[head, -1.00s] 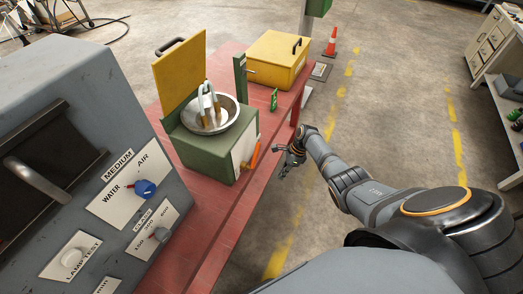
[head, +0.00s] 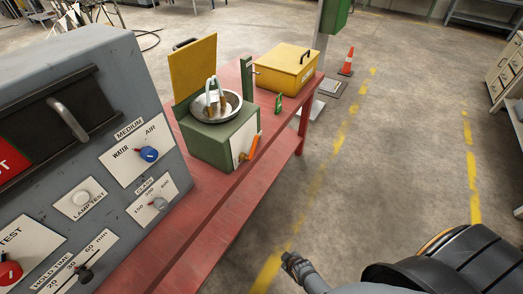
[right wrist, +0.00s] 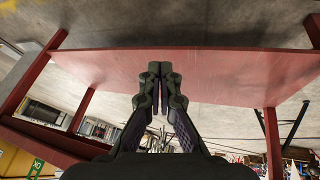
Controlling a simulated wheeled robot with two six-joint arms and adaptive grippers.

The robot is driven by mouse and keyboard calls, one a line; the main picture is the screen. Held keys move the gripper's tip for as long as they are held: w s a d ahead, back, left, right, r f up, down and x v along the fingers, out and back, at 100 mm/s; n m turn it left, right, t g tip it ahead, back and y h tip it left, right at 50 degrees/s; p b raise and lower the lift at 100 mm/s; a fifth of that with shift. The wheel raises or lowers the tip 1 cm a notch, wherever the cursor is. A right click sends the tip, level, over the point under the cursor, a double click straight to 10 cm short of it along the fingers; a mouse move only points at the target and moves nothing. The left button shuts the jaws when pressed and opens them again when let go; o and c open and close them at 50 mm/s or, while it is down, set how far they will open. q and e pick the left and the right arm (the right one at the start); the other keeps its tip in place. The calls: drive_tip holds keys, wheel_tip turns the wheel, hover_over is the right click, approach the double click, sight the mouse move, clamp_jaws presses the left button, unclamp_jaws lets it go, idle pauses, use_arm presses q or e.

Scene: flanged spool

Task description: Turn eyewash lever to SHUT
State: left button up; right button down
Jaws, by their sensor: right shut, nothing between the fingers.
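The eyewash is a green box (head: 208,150) with a steel bowl (head: 233,111) and a raised yellow lid (head: 194,72), standing on a red bench. Its orange lever (head: 251,147) sits slanted on a white plate (head: 237,150) on the box's right side. Lettering on that plate is too small to read. My right gripper is shut and empty in the right wrist view (right wrist: 159,70), with the red bench behind its fingers. In the head view, the end of my right arm shows low at the bottom edge, apart from the lever. My left gripper is not in view.
A grey panel (head: 60,140) with knobs fills the left. The red bench (head: 220,222) runs along the box, with a yellow case (head: 284,72) and a small green sign (head: 278,103) on it. A traffic cone (head: 346,62) stands farther back.

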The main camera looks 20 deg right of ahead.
drive_tip(key=w+a+r+n+t+p, duration=0.2)
drive_tip(key=w+r, duration=0.7)
use_arm(q)
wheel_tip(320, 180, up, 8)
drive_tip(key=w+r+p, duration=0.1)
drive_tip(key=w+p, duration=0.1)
drive_tip(key=p, duration=0.4)
use_arm(e)
drive_tip(key=n+t, duration=0.5)
approach(254, 146)
drive_tip(key=s+a+r, duration=0.4)
drive_tip(key=s, duration=0.1)
drive_tip(key=b+x, duration=0.4)
drive_tip(key=d+b+x, duration=0.1)
drive_tip(key=b+x, duration=0.3)
drive_tip(key=b, duration=0.1)
drive_tip(key=d+b+x, duration=0.1)
drive_tip(key=b+x, duration=0.3)
drive_tip(key=b, duration=0.1)
drive_tip(key=shift+w+d+f, duration=0.15)
drive_tip(key=shift+d+f, duration=0.05)
drive_tip(key=shift+f, duration=0.1)
drive_tip(key=shift+w+d+f+b, duration=0.15)
drive_tip(key=shift+d+b, duration=0.1)
drive_tip(key=shift+b, duration=0.2)
drive_tip(key=shift+w+d, duration=0.15)
drive_tip(key=shift+d, duration=0.1)
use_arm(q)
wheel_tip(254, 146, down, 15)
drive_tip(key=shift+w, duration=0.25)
